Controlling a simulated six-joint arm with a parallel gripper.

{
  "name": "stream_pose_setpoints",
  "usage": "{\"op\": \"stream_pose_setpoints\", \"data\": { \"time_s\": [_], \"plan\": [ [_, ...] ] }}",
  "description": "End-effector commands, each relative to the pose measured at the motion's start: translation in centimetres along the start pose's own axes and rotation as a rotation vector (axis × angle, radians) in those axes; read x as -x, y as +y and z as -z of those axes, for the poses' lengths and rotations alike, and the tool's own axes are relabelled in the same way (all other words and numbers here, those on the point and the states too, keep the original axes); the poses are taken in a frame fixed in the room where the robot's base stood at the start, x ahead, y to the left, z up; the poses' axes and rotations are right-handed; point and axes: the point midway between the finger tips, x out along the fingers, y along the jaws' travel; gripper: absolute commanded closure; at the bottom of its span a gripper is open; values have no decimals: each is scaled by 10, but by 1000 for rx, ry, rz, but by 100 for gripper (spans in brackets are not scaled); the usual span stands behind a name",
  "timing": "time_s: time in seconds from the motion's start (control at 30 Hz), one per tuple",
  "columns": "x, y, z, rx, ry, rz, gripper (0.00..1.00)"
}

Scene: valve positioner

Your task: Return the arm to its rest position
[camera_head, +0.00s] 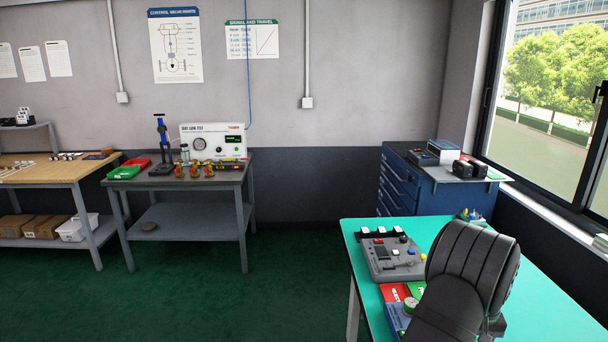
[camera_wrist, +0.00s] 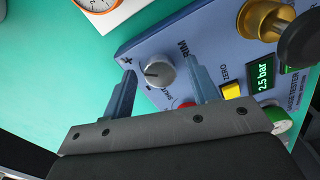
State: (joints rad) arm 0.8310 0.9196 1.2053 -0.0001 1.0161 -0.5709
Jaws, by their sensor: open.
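In the wrist view my gripper (camera_wrist: 160,85) is open, its two blue-grey fingers apart. A grey knob (camera_wrist: 160,66) on a blue instrument panel (camera_wrist: 205,55) shows between the fingertips; I cannot tell whether they touch it. The panel carries a yellow button (camera_wrist: 232,90), a partly hidden red button (camera_wrist: 187,104) and a green display (camera_wrist: 265,78) reading 2.5 bar. In the head view my dark arm reaches over the right part of the teal table (camera_head: 545,290), and my fingers are hidden behind it. The blue instrument (camera_head: 396,320) shows partly beside the arm.
A brass fitting (camera_wrist: 264,18) and a black knob (camera_wrist: 300,38) rise from the panel. An orange-ringed dial (camera_wrist: 97,3) lies nearby. A grey control box (camera_head: 388,258) stands on the table. A blue drawer cabinet (camera_head: 400,190) is behind. The green floor (camera_head: 250,300) is clear.

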Motion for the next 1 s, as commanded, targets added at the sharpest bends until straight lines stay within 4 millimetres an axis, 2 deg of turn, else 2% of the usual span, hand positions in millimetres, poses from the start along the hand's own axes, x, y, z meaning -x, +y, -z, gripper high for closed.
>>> {"op": "stream_pose_setpoints", "data": {
  "time_s": [0.57, 0.7, 1.0],
  "plan": [
    [0, 0, 0, 461, 1, -1, 46],
    [32, 1, 1, 459, 4, -4, 46],
    [88, 1, 0, 457, 2, -2, 46]
  ]
}}
